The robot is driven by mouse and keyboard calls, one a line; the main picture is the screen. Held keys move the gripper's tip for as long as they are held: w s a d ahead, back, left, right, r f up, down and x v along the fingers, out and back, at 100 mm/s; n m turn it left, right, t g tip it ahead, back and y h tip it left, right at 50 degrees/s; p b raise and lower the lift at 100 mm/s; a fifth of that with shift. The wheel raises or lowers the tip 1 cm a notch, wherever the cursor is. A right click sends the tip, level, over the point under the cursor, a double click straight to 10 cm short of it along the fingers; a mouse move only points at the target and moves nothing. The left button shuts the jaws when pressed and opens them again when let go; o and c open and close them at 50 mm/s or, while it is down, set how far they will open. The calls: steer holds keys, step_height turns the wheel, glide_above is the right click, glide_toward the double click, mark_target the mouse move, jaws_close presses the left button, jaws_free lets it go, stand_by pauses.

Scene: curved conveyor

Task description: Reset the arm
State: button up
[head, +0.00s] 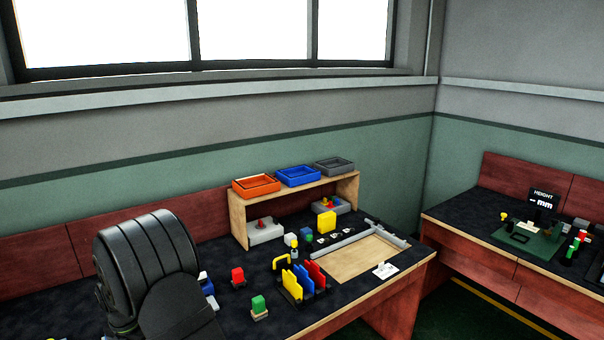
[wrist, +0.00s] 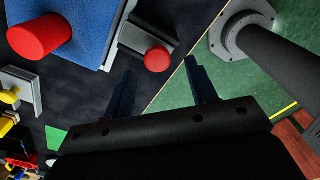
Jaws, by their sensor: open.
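My gripper (wrist: 158,66) shows in the wrist view with its two dark fingers spread apart and nothing between them. It hangs over the dark bench top close to the bench edge, with green floor beyond. A blue block with a red knob (wrist: 40,37) lies at the upper left. A grey fixture with a red knob (wrist: 157,59) lies just beyond the fingers; I cannot tell whether they touch it. In the head view, a large dark ribbed part of my arm (head: 145,260) stands at the left of the bench and the gripper is hidden.
A wooden shelf (head: 238,212) carries orange (head: 256,185), blue (head: 298,176) and grey trays (head: 334,167). A wooden board (head: 352,258) lies bare at right.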

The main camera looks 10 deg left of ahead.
step_height(320, 180, down, 3)
steer(key=shift+r, duration=0.2)
steer(key=shift+a, duration=0.1)
steer(key=shift+r, duration=0.1)
